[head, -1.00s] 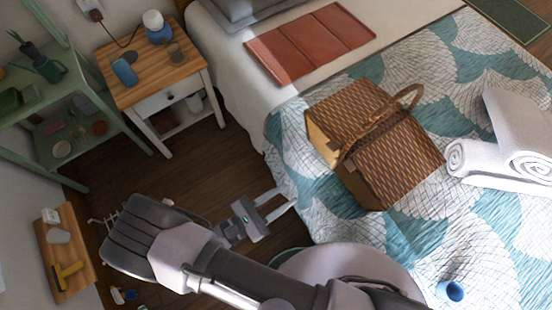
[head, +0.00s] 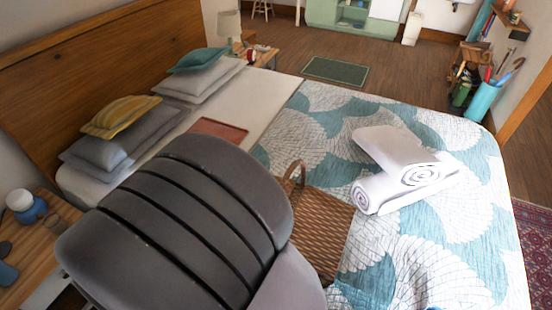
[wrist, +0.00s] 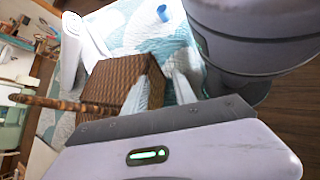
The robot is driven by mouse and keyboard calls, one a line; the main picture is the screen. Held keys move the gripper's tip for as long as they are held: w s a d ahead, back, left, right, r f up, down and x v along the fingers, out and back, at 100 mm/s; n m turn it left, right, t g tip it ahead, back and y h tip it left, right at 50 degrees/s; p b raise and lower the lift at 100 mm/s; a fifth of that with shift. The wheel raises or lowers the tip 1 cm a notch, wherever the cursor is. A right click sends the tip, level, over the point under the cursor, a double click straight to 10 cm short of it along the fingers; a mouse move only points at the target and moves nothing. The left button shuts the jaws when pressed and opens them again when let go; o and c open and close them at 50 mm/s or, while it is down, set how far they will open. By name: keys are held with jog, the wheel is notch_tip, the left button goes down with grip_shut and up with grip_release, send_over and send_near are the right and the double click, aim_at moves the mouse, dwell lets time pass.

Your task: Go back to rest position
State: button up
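My gripper (wrist: 160,88) shows in the wrist view with its two pale fingers apart and nothing between them. It is open and empty, pointing toward the bed and the wicker basket. In the head view the gripper is out of sight; a large dark grey link of my arm fills the lower left and middle. The wicker picnic basket (head: 322,225) stands on the bed, partly hidden behind that link. The basket also shows in the wrist view (wrist: 112,80), beyond the fingers.
The bed (head: 385,105) bears rolled white towels (head: 400,175) and pillows (head: 205,80). A wooden nightstand (head: 38,255) with a blue-and-white jar (head: 28,208) is at lower left. A blue cup (wrist: 164,13) shows in the wrist view. Open floor (head: 410,62) lies beyond the bed.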

jog(key=d+r+m+t+y+b, duration=0.1)
jog(key=d+r+m+t+y, duration=0.2)
jog(key=d+r+m+y, duration=0.8)
jog(key=d+r+m, duration=0.3)
jog(key=r+m, duration=0.2)
jog(key=m, duration=0.4)
jog(key=shift+w+r+t+y, duration=0.25)
jog(key=shift+w+t+y, duration=0.1)
jog(key=shift+t+y, duration=0.05)
